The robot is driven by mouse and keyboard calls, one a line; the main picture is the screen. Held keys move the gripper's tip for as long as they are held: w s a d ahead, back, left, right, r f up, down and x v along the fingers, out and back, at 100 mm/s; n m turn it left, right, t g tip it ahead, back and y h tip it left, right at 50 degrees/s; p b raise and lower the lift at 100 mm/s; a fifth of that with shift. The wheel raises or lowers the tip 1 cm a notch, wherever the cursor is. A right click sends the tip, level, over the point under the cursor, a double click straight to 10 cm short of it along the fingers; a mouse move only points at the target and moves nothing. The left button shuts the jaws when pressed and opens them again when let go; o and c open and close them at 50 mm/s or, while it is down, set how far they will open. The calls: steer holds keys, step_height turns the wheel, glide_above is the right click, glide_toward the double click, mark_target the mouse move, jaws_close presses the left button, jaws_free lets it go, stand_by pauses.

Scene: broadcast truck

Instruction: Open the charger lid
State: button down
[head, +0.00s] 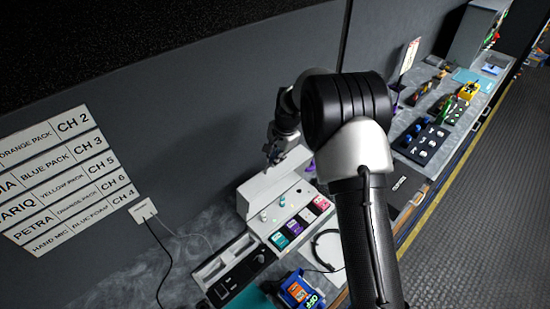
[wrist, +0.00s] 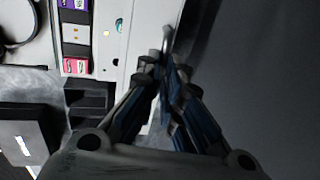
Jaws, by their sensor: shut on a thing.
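The charger (head: 262,226) is a white unit on the counter against the wall. Its pale lid (head: 262,187) stands raised along the wall side, and the charger's inside shows. My gripper (head: 274,152) is at the lid's upper edge. In the wrist view my gripper (wrist: 168,75) is shut on the lid, by a thin grey bar (wrist: 167,38) at its edge. The white lid (wrist: 145,42) also shows there, left of the fingers. The exact contact is dark and partly hidden by the fingers. My arm covers the charger's right surroundings in the head view.
Coloured packs (head: 295,227) sit in a row along the charger's front. A cable (head: 166,265) hangs from a wall socket (head: 143,210). The wall is close behind.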

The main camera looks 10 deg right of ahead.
steer(key=shift+w+a+f, duration=0.25)
steer(key=shift+w+a, duration=0.2)
steer(key=shift+w, duration=0.05)
steer(key=c, duration=2)
jaws_free()
steer(key=shift+s+d, duration=0.15)
steer(key=shift+c, duration=0.2)
steer(key=o, duration=0.3)
steer(key=shift+r, duration=0.1)
steer(key=v, duration=1.2)
